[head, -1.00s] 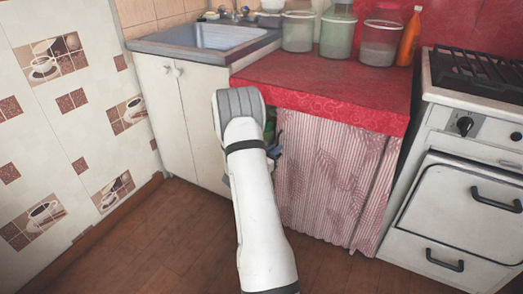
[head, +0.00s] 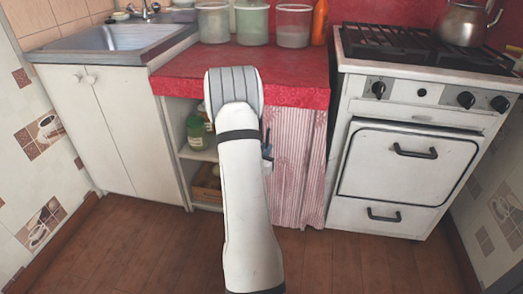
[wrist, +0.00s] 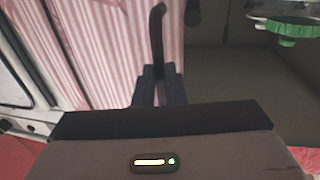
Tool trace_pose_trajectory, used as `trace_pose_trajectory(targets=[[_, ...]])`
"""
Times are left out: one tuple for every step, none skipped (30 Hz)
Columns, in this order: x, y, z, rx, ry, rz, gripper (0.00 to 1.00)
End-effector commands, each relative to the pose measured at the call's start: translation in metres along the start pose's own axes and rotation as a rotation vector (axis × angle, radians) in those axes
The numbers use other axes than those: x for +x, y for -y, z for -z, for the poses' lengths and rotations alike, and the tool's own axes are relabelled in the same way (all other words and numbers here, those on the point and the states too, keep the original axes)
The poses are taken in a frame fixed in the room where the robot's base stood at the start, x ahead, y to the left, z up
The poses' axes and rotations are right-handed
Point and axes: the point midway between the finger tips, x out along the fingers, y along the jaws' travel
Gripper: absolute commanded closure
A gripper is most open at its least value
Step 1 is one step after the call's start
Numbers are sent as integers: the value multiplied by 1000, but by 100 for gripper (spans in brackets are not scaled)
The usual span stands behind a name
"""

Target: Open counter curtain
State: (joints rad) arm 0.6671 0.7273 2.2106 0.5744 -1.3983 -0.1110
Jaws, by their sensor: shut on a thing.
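The pink striped counter curtain (head: 296,165) hangs under the red counter, gathered in folds toward the stove side. The left part of the opening is uncovered. My gripper is mostly hidden behind my white arm in the head view; a small dark blue part of it (head: 267,150) shows at the curtain's left side. The exact hold is hard to make out.
The stove (head: 405,170) stands close to the curtain's right. White sink doors (head: 100,125) are at left. The floor in front (head: 340,262) is clear.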

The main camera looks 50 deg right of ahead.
Motion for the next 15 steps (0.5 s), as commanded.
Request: trace_pose_trajectory(targets=[[-1,1,-2,-1,5,3,100],[-1,2,-2,-1,4,5,100],[-1,3,-2,-1,4,6,100],[-2,3,-2,-1,4,7,100],[-2,4,-2,-1,4,8,100],[-2,4,-2,-1,4,9,100],[-2,5,-2,-1,4,9,100],[-2,5,-2,-1,4,10,100],[-2,5,-1,-1,3,10,87],[-2,5,-1,-1,3,10,85],[-2,6,-1,-1,3,11,82],[-2,6,-1,0,2,11,79],[-2,6,-1,0,2,11,77],[-2,6,-1,0,2,11,74],[-2,6,0,0,1,11,71]])
